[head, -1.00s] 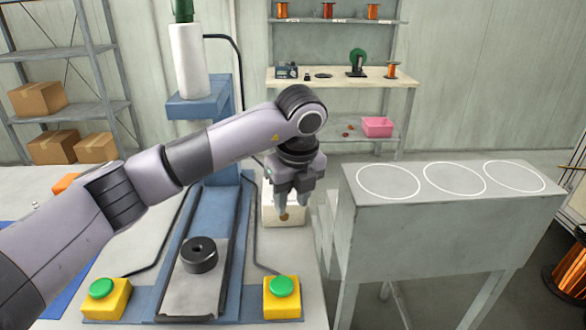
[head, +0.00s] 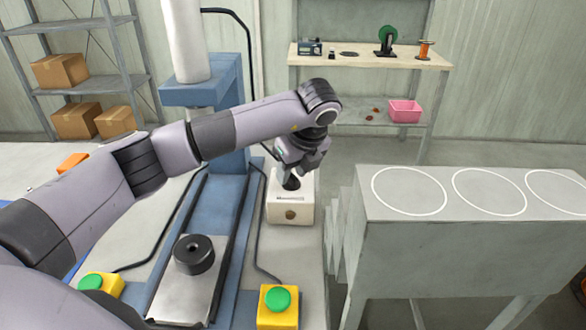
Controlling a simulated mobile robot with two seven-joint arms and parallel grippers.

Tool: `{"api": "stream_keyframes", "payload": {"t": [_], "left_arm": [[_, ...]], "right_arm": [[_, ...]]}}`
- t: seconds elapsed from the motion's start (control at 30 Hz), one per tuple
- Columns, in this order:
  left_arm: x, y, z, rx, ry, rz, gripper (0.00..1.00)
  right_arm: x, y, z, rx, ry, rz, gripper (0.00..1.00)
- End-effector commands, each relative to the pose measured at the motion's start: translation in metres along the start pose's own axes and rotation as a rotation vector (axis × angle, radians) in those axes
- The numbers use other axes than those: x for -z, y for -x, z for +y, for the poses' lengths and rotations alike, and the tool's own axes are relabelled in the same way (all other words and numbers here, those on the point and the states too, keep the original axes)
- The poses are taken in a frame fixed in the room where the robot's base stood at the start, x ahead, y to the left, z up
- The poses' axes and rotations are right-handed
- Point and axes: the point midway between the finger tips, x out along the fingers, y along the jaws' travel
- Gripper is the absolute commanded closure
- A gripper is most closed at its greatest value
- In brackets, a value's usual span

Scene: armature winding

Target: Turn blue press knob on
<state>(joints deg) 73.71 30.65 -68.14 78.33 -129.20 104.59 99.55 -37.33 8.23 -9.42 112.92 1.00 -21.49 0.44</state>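The blue press (head: 230,110) stands left of centre, with a white cylinder (head: 186,45) above and a blue base below. My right gripper is not in view.
A black ring part (head: 194,255) sits on the press's metal plate. Yellow boxes with green buttons stand at left (head: 100,284) and right (head: 278,305). A grey table with white circles (head: 460,250) is at right. A bench (head: 370,58) and shelf (head: 80,85) stand behind.

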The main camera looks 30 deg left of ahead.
Motion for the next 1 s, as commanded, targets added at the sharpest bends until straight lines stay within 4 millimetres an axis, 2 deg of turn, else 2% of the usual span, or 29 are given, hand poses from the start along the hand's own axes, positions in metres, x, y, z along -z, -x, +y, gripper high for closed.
{"api": "stream_keyframes", "payload": {"t": [0.27,0.3,0.4,0.77,1.0], "left_arm": [[0.0,-0.002,0.0,0.0,-0.001,0.0,0.61],[0.0,-0.002,0.0,0.0,-0.001,0.0,0.74],[0.0,-0.002,0.0,0.0,-0.001,0.0,1.0],[0.001,-0.003,0.0,0.012,-0.029,0.001,1.0],[0.001,-0.004,0.001,0.06,-0.143,0.001,1.0]], "right_arm": [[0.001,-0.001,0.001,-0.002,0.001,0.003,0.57],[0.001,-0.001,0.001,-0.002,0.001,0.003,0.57],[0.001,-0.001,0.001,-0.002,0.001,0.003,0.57],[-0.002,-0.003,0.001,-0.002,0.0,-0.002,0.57],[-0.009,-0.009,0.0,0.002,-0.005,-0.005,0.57]]}}
